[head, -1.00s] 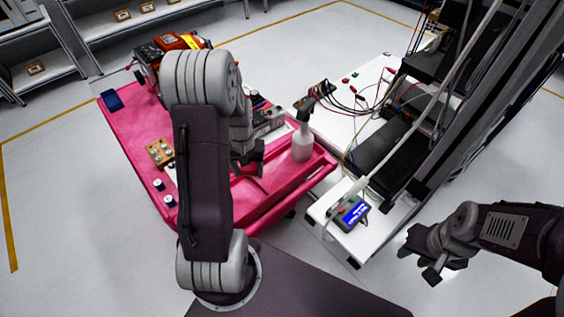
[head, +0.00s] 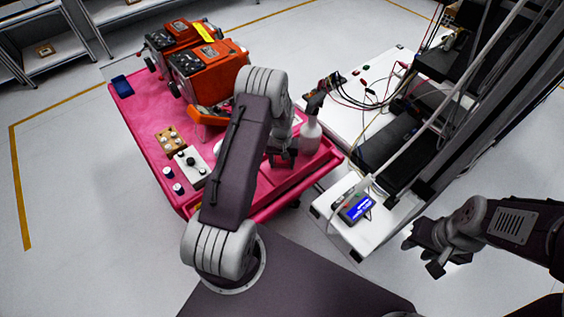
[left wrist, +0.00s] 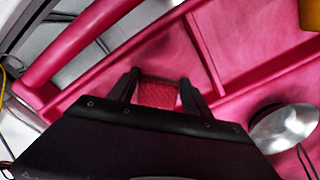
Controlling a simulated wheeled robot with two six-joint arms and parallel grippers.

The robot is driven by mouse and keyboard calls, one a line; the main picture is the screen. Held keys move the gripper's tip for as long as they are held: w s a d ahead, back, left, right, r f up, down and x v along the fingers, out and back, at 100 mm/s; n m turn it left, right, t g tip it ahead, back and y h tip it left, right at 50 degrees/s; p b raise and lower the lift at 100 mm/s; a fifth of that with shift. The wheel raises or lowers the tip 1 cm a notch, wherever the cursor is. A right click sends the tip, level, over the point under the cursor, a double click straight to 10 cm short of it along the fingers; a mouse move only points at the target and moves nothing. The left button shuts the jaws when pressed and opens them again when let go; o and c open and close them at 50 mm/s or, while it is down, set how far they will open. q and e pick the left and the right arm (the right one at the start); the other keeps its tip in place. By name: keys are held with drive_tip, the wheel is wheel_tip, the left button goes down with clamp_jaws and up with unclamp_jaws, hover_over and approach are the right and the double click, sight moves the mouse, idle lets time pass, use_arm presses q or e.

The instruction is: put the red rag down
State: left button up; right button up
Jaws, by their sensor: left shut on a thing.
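The red rag (left wrist: 158,95) shows as a small red woven patch between the two dark fingertips in the left wrist view. My left gripper (head: 283,158) is shut on it, over the near right part of the pink cart (head: 140,125). The pink tray surface with its raised dividers lies behind the rag in the wrist view; I cannot tell whether the rag touches it. In the head view the rag is not discernible. My right gripper (head: 420,258) is open and empty above the floor at the right.
A spray bottle (head: 310,135) stands just right of my left gripper. Orange machines (head: 208,68) stand at the cart's back. A grey box with knobs (head: 191,166) and a wooden block (head: 170,140) lie at its left. A white bench (head: 352,115) stands to the right.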

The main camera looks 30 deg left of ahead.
use_arm(q)
drive_tip(key=shift+s+d, duration=0.1)
drive_tip(key=shift+s, duration=0.05)
drive_tip(key=o, duration=1.3)
drive_tip(key=shift+f, duration=0.1)
wheel_tip(320, 180, up, 12)
drive_tip(key=r+b, duration=0.1)
drive_tip(key=s+d+r+m, duration=0.1)
drive_tip(key=s+d, duration=0.2)
drive_tip(key=s, duration=0.2)
drive_tip(key=s+d+r+m, duration=0.2)
drive_tip(key=s+d, duration=0.2)
drive_tip(key=s, duration=0.2)
drive_tip(key=s+d+r+m+t, duration=0.1)
drive_tip(key=s+d, duration=0.2)
drive_tip(key=s, duration=0.2)
drive_tip(key=shift+s+d+r, duration=0.15)
drive_tip(key=shift+s, duration=0.2)
